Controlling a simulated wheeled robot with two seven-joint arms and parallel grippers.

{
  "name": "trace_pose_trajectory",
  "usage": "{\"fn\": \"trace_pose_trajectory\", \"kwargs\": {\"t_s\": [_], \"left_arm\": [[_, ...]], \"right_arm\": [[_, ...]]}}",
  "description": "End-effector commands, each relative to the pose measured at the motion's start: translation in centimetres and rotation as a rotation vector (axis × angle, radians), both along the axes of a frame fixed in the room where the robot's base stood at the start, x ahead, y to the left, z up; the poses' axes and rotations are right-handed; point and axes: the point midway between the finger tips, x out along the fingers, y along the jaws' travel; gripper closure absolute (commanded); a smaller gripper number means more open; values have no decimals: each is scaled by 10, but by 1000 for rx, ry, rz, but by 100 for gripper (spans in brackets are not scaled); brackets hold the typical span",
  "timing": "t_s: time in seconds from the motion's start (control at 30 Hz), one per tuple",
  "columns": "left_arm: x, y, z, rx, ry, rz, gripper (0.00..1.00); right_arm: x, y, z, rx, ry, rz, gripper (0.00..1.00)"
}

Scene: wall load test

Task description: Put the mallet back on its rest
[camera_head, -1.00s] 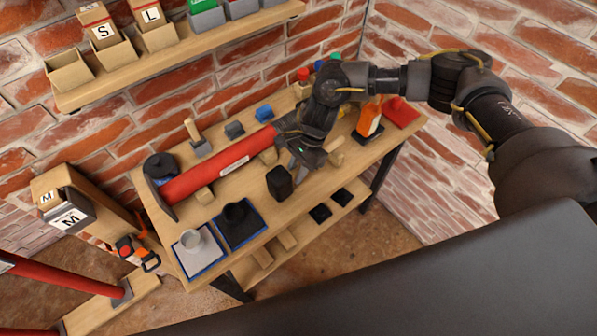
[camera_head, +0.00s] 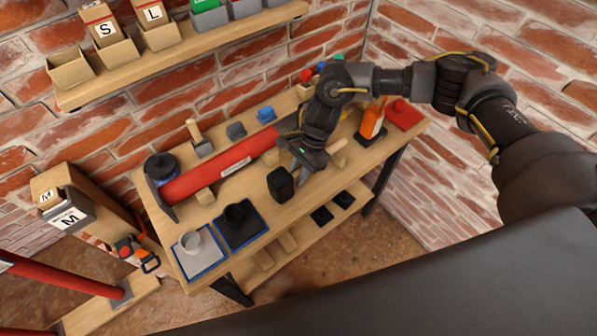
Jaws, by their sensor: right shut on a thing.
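The mallet has a black block head (camera_head: 281,184) and a light wooden handle, whose end (camera_head: 338,157) shows beyond my gripper. It is low over the workbench; I cannot tell whether it touches the top. My right gripper (camera_head: 304,171) comes down from the right and is shut on the mallet between head and handle end, hiding that middle part. I cannot clearly make out the mallet's rest. My left gripper is not in view.
A long red cylinder (camera_head: 222,166) lies along the bench (camera_head: 262,216) behind the mallet. An orange bottle (camera_head: 372,120) and a red box (camera_head: 405,116) stand right. A shelf (camera_head: 210,43) hangs above.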

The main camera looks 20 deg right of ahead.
Motion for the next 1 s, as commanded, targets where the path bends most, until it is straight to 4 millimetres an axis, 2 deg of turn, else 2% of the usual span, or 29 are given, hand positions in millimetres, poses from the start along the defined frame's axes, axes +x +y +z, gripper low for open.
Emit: {"fn": "trace_pose_trajectory", "kwargs": {"t_s": [0.63, 0.67, 0.8, 0.83, 1.0], "left_arm": [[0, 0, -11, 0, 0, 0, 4], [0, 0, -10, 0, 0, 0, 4], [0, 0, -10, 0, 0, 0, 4], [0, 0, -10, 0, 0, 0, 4], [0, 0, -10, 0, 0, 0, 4]], "right_arm": [[0, 0, -9, 1, -1, 1, 100], [0, 0, -8, 1, -1, 1, 76], [0, 0, -8, 1, 0, 0, 57], [0, 0, -8, 1, 0, 0, 53], [0, 0, -8, 0, 0, 0, 53]]}}
